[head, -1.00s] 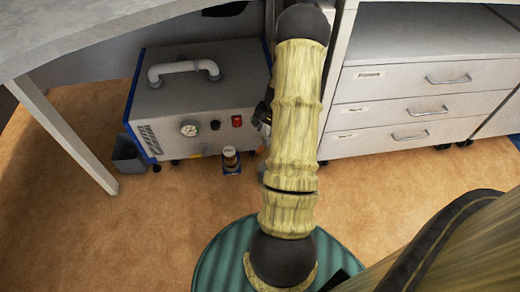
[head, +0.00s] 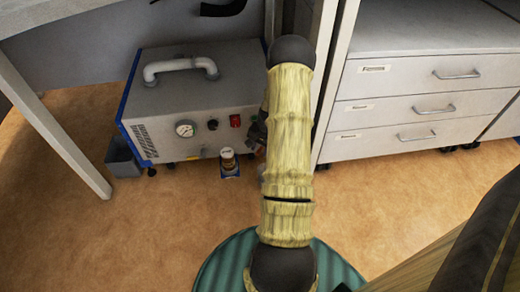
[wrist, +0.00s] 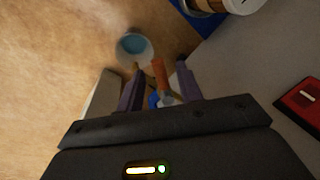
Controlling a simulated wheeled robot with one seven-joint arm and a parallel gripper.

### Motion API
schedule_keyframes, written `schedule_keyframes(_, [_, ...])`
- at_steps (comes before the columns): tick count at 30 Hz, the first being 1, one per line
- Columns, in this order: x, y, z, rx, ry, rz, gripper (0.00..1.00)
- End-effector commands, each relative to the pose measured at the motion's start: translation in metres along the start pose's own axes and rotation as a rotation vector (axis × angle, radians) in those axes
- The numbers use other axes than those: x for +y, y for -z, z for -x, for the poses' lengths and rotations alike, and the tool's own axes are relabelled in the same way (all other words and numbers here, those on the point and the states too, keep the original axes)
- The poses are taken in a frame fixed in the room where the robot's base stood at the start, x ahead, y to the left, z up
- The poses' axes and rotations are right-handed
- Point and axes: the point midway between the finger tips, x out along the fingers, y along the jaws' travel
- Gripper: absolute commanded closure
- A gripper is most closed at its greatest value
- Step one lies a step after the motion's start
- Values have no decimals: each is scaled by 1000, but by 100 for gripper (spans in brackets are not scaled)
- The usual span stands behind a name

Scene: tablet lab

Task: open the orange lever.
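The orange lever (wrist: 160,75) shows in the wrist view as a short orange bar beside the grey machine. My gripper (wrist: 159,80) has its two dark fingers apart, one on each side of the lever. Whether either finger touches it I cannot tell. A bluish fitting (wrist: 160,99) sits at the near end of the lever, partly hidden by my gripper. In the head view the grey machine (head: 190,97) stands on the floor under the bench.
The machine front has a gauge (head: 185,129) and a red switch (head: 235,121). A small cup-like item on a blue holder (head: 228,160) is at its front. A white round vessel with blue inside (wrist: 135,47) lies beyond my fingers. A drawer cabinet (head: 405,105) stands right.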

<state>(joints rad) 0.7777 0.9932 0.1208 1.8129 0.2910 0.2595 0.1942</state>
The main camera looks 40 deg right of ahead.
Motion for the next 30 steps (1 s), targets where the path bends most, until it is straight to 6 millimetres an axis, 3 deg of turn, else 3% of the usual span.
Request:
schedule_keyframes(2, [0, 0, 0, 0, 0, 0, 64])
schedule_keyframes(6, [0, 0, 0, 0, 0, 0, 92])
schedule_keyframes(8, [0, 0, 0, 0, 0, 0, 100])
schedule_keyframes(20, [3, 1, 2, -9, -1, 37, 100])
schedule_keyframes(30, [11, 3, 7, -45, -1, 222, 100])
